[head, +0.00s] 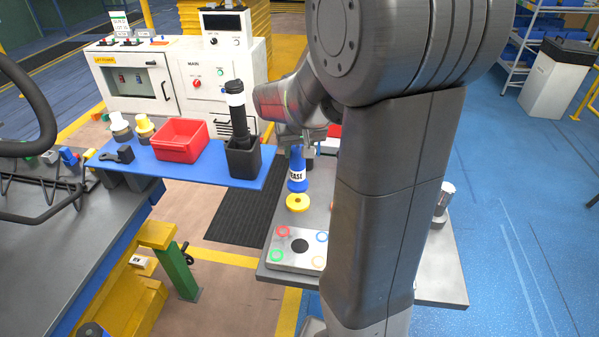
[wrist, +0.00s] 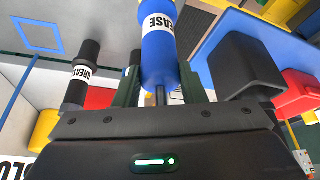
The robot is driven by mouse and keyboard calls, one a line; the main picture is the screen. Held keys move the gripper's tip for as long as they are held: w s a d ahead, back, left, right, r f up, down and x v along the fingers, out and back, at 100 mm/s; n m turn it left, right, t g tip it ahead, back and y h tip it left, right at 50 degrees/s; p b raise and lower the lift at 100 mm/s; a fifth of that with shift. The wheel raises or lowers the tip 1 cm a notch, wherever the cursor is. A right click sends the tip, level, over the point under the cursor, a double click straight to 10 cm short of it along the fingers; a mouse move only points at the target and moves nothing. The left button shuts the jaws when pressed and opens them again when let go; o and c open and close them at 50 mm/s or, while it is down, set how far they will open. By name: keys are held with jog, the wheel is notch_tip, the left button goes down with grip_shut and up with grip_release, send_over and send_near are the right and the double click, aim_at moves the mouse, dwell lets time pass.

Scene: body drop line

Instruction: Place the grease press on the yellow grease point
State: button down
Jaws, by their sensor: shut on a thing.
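The grease press (head: 297,180) is a blue bottle with a white label reading "EASE". It is upright in the head view and fills the top middle of the wrist view (wrist: 158,55). My gripper (head: 306,148) is shut on its upper part, partly hidden by my own arm.
A grey plate (head: 278,258) with coloured rings and a black spot lies in front. A blue shelf (head: 220,176) at left carries a red bin (head: 180,140) and a black holder (head: 243,160) with a black tube (head: 238,115). My arm hides much of the table.

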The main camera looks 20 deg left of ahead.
aim_at(298, 164)
jog(key=shift+f, duration=2.7)
jog(key=shift+f, duration=0.25)
jog(key=c, duration=0.9)
grip_release()
jog(key=shift+r, duration=0.1)
jog(key=shift+r, duration=0.4)
jog(key=v, duration=1.1)
jog(key=shift+s+r, duration=0.15)
jog(key=shift+s, duration=0.05)
jog(key=shift+d, duration=0.15)
